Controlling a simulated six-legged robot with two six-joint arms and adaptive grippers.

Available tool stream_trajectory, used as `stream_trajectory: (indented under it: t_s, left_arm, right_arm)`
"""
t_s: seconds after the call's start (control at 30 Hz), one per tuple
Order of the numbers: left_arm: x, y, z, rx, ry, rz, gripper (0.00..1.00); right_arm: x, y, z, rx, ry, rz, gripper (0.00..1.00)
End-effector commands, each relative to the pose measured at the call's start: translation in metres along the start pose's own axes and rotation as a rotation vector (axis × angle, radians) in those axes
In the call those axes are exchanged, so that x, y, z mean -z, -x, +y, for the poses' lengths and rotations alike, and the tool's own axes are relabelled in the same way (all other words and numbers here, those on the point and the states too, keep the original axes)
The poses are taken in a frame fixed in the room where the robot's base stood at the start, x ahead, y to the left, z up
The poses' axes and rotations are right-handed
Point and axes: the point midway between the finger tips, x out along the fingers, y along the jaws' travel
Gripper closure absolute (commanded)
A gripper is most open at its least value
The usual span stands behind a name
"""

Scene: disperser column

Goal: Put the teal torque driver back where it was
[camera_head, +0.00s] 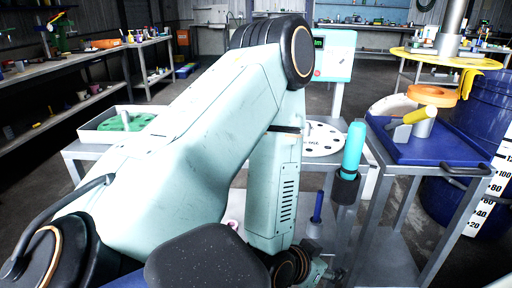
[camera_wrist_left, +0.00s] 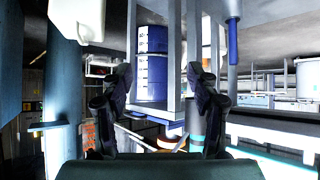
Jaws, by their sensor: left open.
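The teal torque driver (camera_head: 353,150) stands upright, slightly tilted, at the right edge of the middle cart in the head view. A black collar and a grey cylinder show below its teal handle; I cannot tell how it is seated. My left gripper (camera_head: 326,272) is low at the bottom of the head view, partly hidden by my arm, below the driver and apart from it. In the left wrist view the left gripper (camera_wrist_left: 160,75) is open, with nothing between its fingers. My right gripper is not in view.
A blue-handled tool (camera_head: 317,207) hangs near the driver. A white disc with holes (camera_head: 325,139) lies behind my arm. On the right stand a blue-topped cart (camera_head: 440,152) with a yellow-handled tool (camera_head: 418,115) and a blue barrel (camera_head: 478,120). A white tray (camera_head: 92,135) is left.

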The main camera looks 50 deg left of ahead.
Motion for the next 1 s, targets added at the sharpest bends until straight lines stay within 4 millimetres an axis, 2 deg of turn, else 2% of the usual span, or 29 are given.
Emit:
stream_trajectory:
  t_s: [0.03, 0.1, 0.2, 0.3, 0.33, 0.43, 0.53, 0.77, 1.0]
  left_arm:
    - [-0.047, 0.001, 0.010, -0.022, -0.014, -0.151, 0.40]
    - [-0.105, 0.011, 0.018, -0.033, -0.012, -0.345, 0.40]
    - [-0.173, 0.036, 0.024, -0.027, -0.009, -0.586, 0.40]
    - [-0.220, 0.062, 0.026, -0.006, -0.007, -0.763, 0.40]
    - [-0.229, 0.069, 0.026, 0.001, -0.006, -0.802, 0.40]
    - [-0.248, 0.084, 0.026, 0.017, -0.005, -0.884, 0.40]
    - [-0.254, 0.089, 0.026, 0.023, -0.002, -0.910, 0.40]
    - [-0.253, 0.088, 0.026, 0.023, -0.001, -0.907, 0.40]
    - [-0.240, 0.098, 0.026, 0.022, -0.002, -0.906, 0.40]
  right_arm:
    - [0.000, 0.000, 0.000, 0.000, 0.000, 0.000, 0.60]
    - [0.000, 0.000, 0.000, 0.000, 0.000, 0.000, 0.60]
    - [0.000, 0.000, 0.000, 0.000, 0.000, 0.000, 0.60]
    - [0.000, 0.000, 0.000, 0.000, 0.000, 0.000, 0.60]
    - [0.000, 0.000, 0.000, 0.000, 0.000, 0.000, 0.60]
    - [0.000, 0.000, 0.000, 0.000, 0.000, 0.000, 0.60]
    - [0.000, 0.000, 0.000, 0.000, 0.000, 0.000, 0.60]
    - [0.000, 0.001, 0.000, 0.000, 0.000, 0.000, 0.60]
    - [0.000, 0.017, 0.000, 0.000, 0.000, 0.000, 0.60]
